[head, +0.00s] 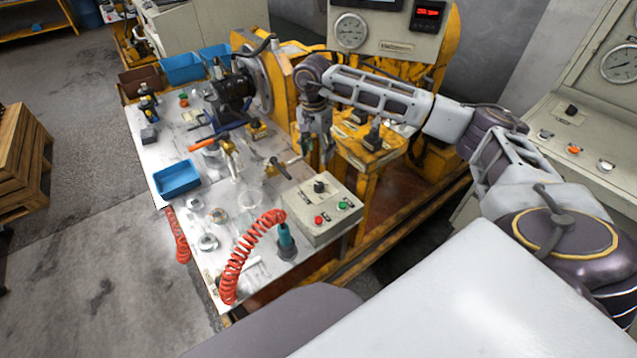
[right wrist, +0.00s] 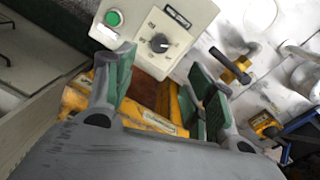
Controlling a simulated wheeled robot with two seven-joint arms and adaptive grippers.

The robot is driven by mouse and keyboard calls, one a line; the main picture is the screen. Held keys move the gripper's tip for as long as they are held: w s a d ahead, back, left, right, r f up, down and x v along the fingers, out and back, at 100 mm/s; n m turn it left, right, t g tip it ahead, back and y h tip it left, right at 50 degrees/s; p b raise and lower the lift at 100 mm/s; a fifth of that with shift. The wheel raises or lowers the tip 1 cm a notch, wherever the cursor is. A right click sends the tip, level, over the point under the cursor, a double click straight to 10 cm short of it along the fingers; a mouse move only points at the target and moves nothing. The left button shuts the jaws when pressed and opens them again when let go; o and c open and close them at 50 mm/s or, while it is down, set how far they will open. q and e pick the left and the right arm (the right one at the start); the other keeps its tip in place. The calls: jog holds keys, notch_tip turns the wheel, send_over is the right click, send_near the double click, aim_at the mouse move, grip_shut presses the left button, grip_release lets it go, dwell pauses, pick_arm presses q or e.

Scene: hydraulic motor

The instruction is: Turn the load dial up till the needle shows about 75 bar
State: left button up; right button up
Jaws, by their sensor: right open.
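The load dial is a black knob (head: 319,187) on top of a beige control box (head: 322,225). In the right wrist view the knob (right wrist: 159,43) sits on the box's panel beside a green button (right wrist: 114,18). A round white pressure gauge (head: 350,31) is on the upright panel at the back; its needle is too small to read. My right gripper (head: 318,152) is open and empty, behind and above the box in the head view. In the right wrist view its green-padded fingers (right wrist: 165,88) are spread apart, with the knob beyond them, not touched. My left gripper is not in view.
The box stands at the right edge of a cluttered bench (head: 165,145). A yellow-handled valve (head: 279,167) is just behind it, and a coiled red hose (head: 243,255) with a teal nozzle (head: 286,241) is in front. A yellow stand (head: 370,150) is beside my right gripper.

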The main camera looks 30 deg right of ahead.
aim_at(319, 184)
jog(key=f, duration=1.1)
jog(key=shift+s+d+f, duration=0.1)
jog(key=shift+s+f, duration=0.25)
jog(key=shift+f, duration=0.95)
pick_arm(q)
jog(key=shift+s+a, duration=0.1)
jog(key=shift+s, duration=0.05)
pick_arm(e)
jog(key=shift+f, duration=0.1)
jog(key=c, duration=1)
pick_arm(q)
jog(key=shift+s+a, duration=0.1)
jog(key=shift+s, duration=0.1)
